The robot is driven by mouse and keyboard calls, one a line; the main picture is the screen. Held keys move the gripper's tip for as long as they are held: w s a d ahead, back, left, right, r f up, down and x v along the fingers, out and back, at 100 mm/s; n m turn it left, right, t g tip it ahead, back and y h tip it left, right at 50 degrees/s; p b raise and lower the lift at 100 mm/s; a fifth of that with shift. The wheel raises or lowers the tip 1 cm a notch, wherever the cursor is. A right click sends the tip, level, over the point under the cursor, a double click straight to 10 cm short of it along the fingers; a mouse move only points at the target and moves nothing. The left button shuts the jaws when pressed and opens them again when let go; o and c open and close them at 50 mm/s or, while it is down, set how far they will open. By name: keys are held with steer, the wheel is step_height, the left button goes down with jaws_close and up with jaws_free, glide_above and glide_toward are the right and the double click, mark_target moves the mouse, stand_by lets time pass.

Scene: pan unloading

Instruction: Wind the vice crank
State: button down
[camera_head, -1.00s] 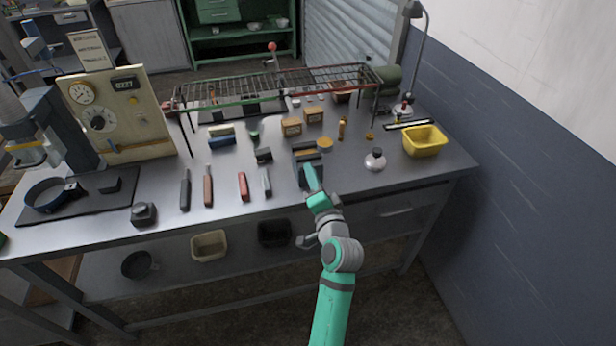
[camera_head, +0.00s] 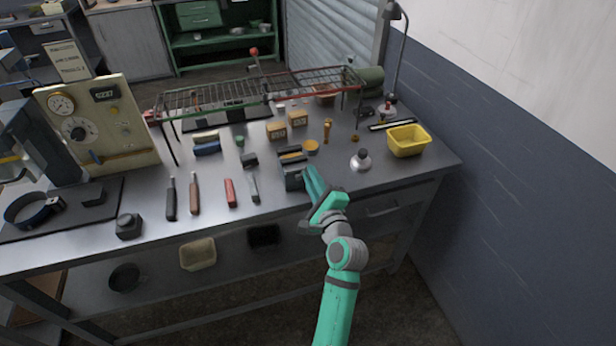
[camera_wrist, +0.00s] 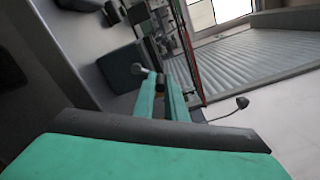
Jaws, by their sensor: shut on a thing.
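The vice (camera_head: 293,180) is a dark block with jaws near the front edge of the bench. In the wrist view, a dark block that looks like the vice (camera_wrist: 122,66) lies just left of my fingertips. My gripper (camera_head: 308,174) is at the vice's right side, its teal fingers pointing up and left in the head view. It is shut on the crank, mostly hidden by the fingers. In the wrist view, a small grey knob (camera_wrist: 138,69) shows by the tips of my gripper (camera_wrist: 160,78). The crank's angle cannot be told.
Screwdriver-like tools (camera_head: 230,193) lie left of the vice. A white-grey flask (camera_head: 361,160) and a yellow bin (camera_head: 408,141) stand to the right. A wire rack (camera_head: 255,92) stands behind, with small boxes (camera_head: 277,130) in front of it. Bench between vice and flask is clear.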

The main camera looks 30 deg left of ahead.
steer(key=shift+w+d+f+m, duration=0.1)
steer(key=shift+w+f+m, duration=0.1)
steer(key=shift+m, duration=0.6)
steer(key=shift+w+d+f+m, duration=0.15)
steer(key=shift+f+m, duration=0.1)
steer(key=shift+m, duration=0.55)
steer(key=shift+w+d+f+m, duration=0.1)
steer(key=shift+f+m, duration=0.1)
steer(key=shift+m, duration=0.6)
steer(key=c, duration=1.8)
jaws_free()
steer(key=shift+s+d, duration=0.1)
steer(key=v, duration=1)
steer(key=shift+s, duration=0.25)
steer(key=shift+d, duration=0.2)
steer(key=shift+s+f, duration=0.1)
